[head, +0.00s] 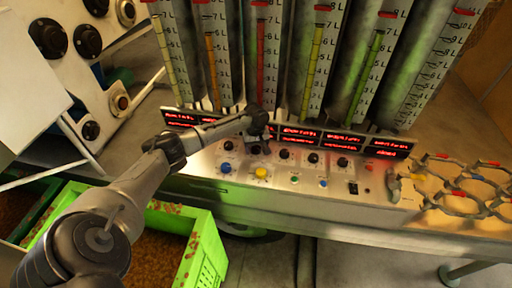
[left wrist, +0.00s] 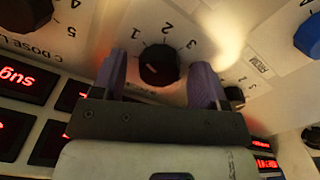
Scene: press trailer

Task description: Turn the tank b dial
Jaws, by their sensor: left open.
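The tank B dial is most likely the black knob (left wrist: 159,65) with a printed scale of numbers in the left wrist view. Its label is mostly hidden behind my gripper; the neighbouring knob (left wrist: 25,12) on the left is marked C DOSE. My left gripper (left wrist: 160,68) is open, with one purple finger on each side of the black knob. I cannot tell whether the fingers touch it. In the head view my left gripper (head: 258,133) is over the control panel (head: 325,185), below the red displays, and partly hides the knob. The right gripper is not in view.
More black knobs (head: 313,158) stand in a row to the right. A blue knob (head: 225,168) and a yellow button (head: 261,173) sit in front. Graduated tank gauges (head: 262,50) rise behind. A green crate (head: 205,250) is below, and a wire rack (head: 465,185) lies right.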

